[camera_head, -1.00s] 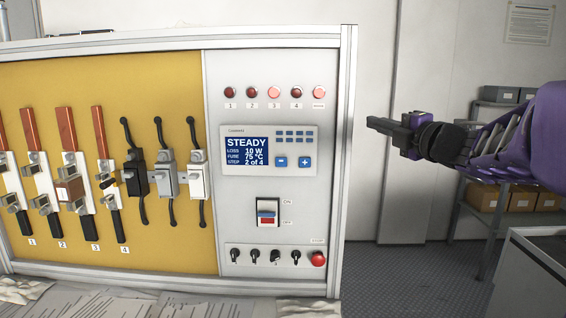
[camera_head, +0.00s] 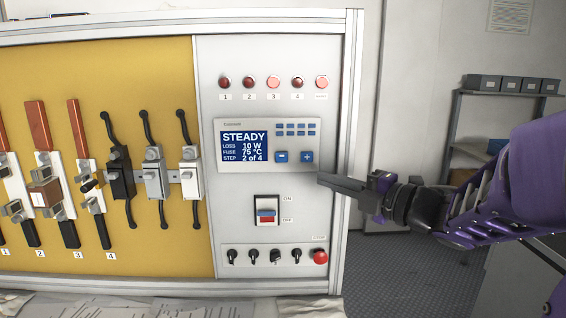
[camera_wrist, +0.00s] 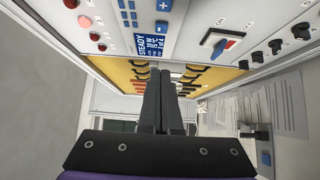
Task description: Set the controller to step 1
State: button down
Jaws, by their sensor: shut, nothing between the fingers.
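The controller (camera_head: 267,144) is a grey panel unit with a blue screen reading STEADY, LOSS 10 W, FUSE 75 °C, STEP 2 of 4. A blue minus button (camera_head: 281,157) and a blue plus button (camera_head: 307,157) sit right of the screen. Several small blue keys (camera_head: 294,129) are above them. In the wrist view the controller's screen (camera_wrist: 150,45) shows turned sideways, with the plus and minus buttons near it. My gripper (camera_head: 322,179) is shut and empty. Its tip appears just below and right of the plus button; I cannot tell whether it touches the panel.
Red lamps (camera_head: 273,82) line the panel above the controller. A rocker switch (camera_head: 267,210), several black knobs (camera_head: 254,256) and a red stop button (camera_head: 320,256) are below. Fuses and levers (camera_head: 153,170) fill the yellow board at left. Papers (camera_head: 200,304) lie in front.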

jog(key=p, duration=0.1)
send_near(277, 158)
jog(key=x, duration=0.5)
jog(key=shift+s+a, duration=0.3)
jog(key=shift+s, duration=0.1)
jog(key=shift+w, duration=0.65)
